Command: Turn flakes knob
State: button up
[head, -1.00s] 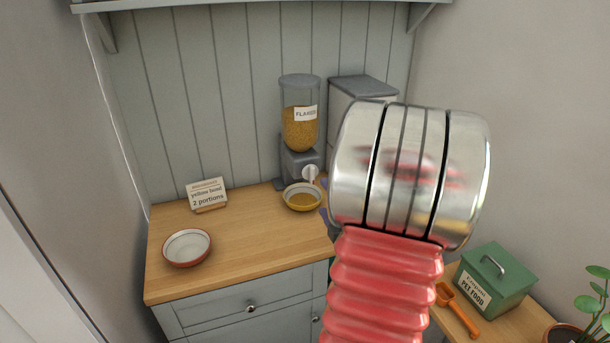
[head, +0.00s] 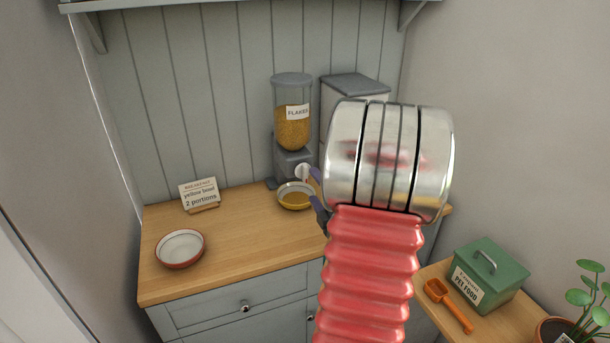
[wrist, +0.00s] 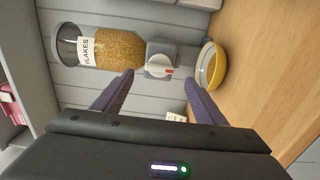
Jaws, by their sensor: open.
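The flakes dispenser (head: 293,128) stands at the back of the wooden counter, its clear container holding golden flakes. Its white round knob (head: 303,171) faces front; the wrist view shows the knob (wrist: 161,67) with a red mark on it. A yellow bowl (head: 296,196) sits under the spout with some flakes in it; it also shows in the wrist view (wrist: 208,66). My gripper (wrist: 160,82) is open, its two purple fingers spread on either side of the knob, short of it. My arm hides most of the gripper in the head view.
A red-rimmed white bowl (head: 180,248) stands at the counter's left. A card (head: 200,194) reads "yellow bowl 2 portions". A green pet food box (head: 486,274) and orange scoop (head: 449,305) lie right.

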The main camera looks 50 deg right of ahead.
aim_at(306, 176)
jog(key=x, duration=0.8)
jog(key=shift+w+d, duration=0.15)
jog(key=shift+w, duration=0.1)
jog(key=shift+c, duration=0.6)
jog(key=c, duration=0.9)
